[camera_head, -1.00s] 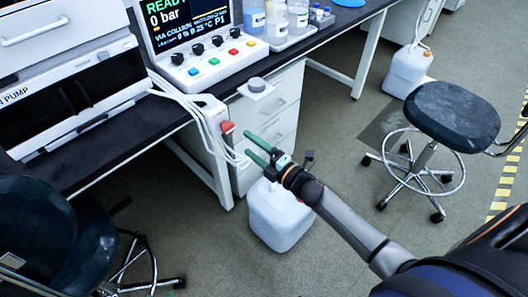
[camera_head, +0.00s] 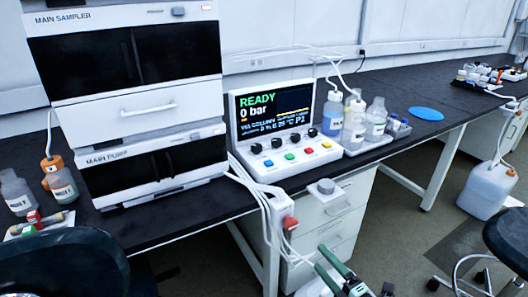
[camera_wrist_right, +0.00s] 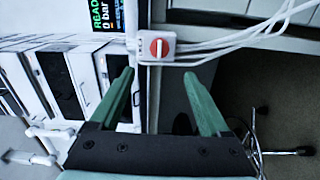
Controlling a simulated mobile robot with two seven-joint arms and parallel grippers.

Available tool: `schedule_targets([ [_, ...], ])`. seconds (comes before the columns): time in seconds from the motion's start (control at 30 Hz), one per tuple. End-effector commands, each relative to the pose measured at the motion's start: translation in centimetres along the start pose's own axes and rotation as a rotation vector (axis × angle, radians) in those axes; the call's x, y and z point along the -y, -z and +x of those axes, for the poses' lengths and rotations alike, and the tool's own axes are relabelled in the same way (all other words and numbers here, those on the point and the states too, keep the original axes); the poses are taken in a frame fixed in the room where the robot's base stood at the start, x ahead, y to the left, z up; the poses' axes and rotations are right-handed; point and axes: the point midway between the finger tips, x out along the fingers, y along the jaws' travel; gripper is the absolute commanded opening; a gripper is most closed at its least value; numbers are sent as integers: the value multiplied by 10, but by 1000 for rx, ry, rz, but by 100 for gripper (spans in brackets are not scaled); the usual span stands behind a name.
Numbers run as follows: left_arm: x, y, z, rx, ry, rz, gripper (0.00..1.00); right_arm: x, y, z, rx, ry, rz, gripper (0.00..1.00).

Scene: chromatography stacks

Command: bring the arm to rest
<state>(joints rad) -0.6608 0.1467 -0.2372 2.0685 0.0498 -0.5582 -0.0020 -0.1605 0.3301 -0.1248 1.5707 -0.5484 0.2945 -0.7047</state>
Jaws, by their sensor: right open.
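My right gripper (camera_head: 334,278) is at the bottom edge of the head view, in front of the bench, its green fingers apart with nothing between them. In the right wrist view its two fingers (camera_wrist_right: 160,95) are also spread and empty. A white switch box with a red knob (camera_head: 290,222) hangs at the bench's front edge, just beyond the fingers. The knob shows in the wrist view (camera_wrist_right: 159,47), above and between the fingertips, apart from them. My left gripper is not in the head view.
The control panel (camera_head: 275,130) reads READY, 0 bar. The main sampler and pump stack (camera_head: 130,100) stands left of it, with bottles (camera_head: 375,120) to the right. White cables hang by the switch box. Stools stand at the lower left and right (camera_head: 505,240). A white jug (camera_head: 487,190) is at right.

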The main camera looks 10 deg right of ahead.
Motion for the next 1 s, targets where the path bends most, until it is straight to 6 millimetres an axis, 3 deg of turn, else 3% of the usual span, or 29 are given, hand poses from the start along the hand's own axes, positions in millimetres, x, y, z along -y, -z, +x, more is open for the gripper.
schedule_targets([
  [0.13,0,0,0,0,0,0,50,19,15,-18,78,66,239,80],
  [0.27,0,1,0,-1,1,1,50,52,43,-56,232,193,671,80],
  [0.4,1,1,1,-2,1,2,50,83,87,-103,411,348,1126,80],
  [0.57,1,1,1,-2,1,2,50,102,146,-158,611,532,1561,80],
  [0.63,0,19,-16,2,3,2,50,79,145,-160,625,532,1577,80],
  [1.0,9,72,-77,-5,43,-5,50,3,135,-170,656,501,1566,80],
])
